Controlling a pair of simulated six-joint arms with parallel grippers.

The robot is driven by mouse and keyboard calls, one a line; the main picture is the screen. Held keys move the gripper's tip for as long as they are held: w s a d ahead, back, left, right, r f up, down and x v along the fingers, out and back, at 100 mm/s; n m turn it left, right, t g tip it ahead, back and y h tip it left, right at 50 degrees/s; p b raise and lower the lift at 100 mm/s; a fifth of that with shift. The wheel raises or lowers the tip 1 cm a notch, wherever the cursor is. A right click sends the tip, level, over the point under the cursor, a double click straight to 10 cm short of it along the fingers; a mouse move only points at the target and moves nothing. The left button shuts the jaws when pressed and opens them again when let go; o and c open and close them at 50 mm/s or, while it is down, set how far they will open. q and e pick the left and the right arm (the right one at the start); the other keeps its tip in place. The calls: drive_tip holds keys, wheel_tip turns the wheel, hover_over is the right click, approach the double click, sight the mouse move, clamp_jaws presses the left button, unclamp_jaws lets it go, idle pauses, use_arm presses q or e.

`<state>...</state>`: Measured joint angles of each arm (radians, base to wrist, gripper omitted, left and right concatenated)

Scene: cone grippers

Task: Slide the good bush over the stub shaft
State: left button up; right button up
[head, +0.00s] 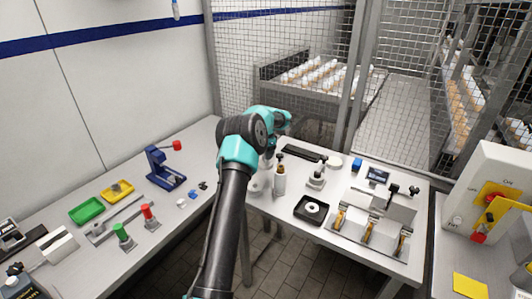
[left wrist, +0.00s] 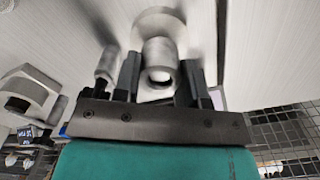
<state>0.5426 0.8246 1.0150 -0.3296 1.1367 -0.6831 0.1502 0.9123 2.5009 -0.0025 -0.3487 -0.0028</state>
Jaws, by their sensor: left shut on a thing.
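In the left wrist view my left gripper (left wrist: 160,88) has its two dark fingers on either side of a short, light grey hollow cylinder, which looks like the bush (left wrist: 160,56). The fingers are shut on it. Its open end faces the camera. A wider round grey part (left wrist: 159,22) shows just beyond the bush; I cannot tell whether they touch or whether this is the stub shaft's base. In the head view my arm hides most of the gripper and the bush. A pale ring (head: 312,208) lies in a black square tray (head: 299,215). My right gripper does not show.
A pale bottle (head: 280,183) stands close to the arm, with a grey fixture (head: 317,178) right of it. A metal rack (head: 370,236) is at the table's right front. A blue press (head: 163,172) and green and yellow trays stand left. Wire mesh fencing is behind.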

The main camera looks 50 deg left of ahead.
use_arm(q)
drive_tip(key=shift+f, duration=0.75)
drive_tip(key=o, duration=1)
drive_tip(key=shift+r, duration=0.1)
wheel_tip(320, 180, up, 17)
drive_tip(key=shift+r, duration=0.15)
idle(0.8)
